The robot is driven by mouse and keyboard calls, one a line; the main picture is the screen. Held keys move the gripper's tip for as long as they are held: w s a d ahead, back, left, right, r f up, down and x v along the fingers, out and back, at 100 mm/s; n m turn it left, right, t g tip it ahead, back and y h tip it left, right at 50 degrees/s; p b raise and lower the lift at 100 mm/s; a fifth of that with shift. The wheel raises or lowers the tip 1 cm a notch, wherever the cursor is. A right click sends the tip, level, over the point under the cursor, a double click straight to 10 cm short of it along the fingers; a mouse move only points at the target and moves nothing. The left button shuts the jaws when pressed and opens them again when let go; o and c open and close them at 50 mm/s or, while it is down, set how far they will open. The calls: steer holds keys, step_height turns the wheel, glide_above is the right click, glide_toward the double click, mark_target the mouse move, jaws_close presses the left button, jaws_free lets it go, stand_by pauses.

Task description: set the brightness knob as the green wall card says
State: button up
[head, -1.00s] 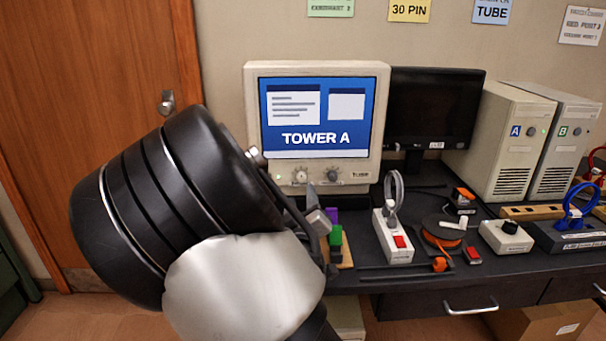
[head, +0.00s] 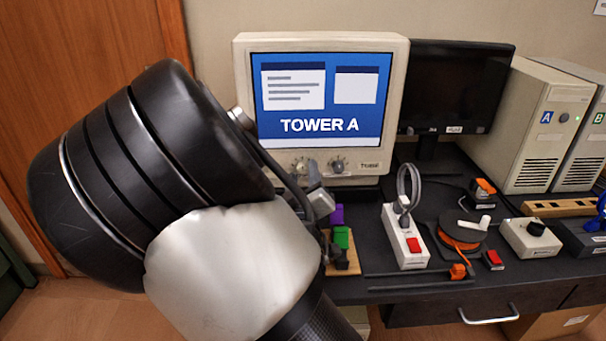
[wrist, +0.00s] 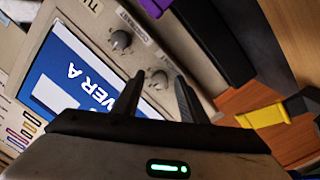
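The beige CRT monitor (head: 240,110) shows a blue "TOWER A" screen. Two round knobs sit below its screen: a left knob (head: 299,166) and a right knob (head: 338,165). Both also show in the wrist view, the right knob (wrist: 121,40) nearer the maker's label and the left knob (wrist: 159,78) between my finger lines. Contact is not clear. The green wall card is out of view.
Purple (head: 336,214) and green (head: 341,237) blocks stand on a wooden base close below my gripper. A white power strip (head: 405,240), an orange cable reel (head: 459,233) and a dark flat monitor (head: 455,90) lie to the right. My arm covers the left side.

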jaws_close()
steer(key=shift+r+n+p, duration=0.1)
steer(key=shift+n+p, duration=0.2)
steer(key=n+p, duration=0.2)
steer(key=shift+r+n, duration=0.1)
steer(key=shift+n, duration=0.2)
steer(key=shift+n+p, duration=1.2)
steer(key=shift+n, duration=1.1)
